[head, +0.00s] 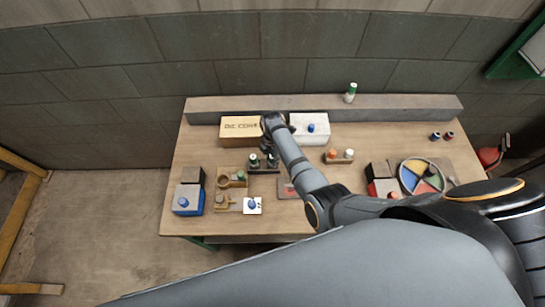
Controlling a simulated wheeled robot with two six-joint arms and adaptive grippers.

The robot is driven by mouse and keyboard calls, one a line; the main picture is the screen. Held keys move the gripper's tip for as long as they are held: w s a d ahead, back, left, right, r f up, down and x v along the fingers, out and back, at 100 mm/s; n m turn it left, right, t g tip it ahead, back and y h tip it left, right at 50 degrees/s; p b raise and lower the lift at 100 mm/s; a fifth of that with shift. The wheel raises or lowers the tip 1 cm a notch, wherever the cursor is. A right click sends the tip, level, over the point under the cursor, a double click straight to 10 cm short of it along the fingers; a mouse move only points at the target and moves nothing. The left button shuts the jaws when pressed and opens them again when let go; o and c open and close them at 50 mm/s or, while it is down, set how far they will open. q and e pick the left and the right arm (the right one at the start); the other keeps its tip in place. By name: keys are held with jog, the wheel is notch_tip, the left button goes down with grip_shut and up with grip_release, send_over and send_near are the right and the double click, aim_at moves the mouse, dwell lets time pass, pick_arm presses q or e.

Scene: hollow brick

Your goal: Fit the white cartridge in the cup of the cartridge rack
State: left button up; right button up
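A small white cartridge (349,153) stands upright in a small brown wooden rack (338,160), beside an orange-red piece (332,153). I cannot tell for certain which holder is the cartridge rack; a dark holder (264,170) with dark and green-topped pieces sits left of my arm. My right arm reaches in from the right across the table. My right gripper (267,148) is at its far end, near the dark holder and in front of the tan box. Its fingers are small and dark, and their opening is unclear. My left gripper is not in view.
A tan box (236,129) and a white box with a blue knob (309,138) stand at the back. A green-and-white bottle (350,93) is on the rear ledge. Wooden fixtures (232,184) are at left, a coloured round tray (406,180) at right.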

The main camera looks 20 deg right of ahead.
jog(key=o, duration=0.5)
jog(key=shift+r, duration=0.1)
notch_tip(320, 180, up, 12)
jog(key=shift+f, duration=0.1)
dwell(0.8)
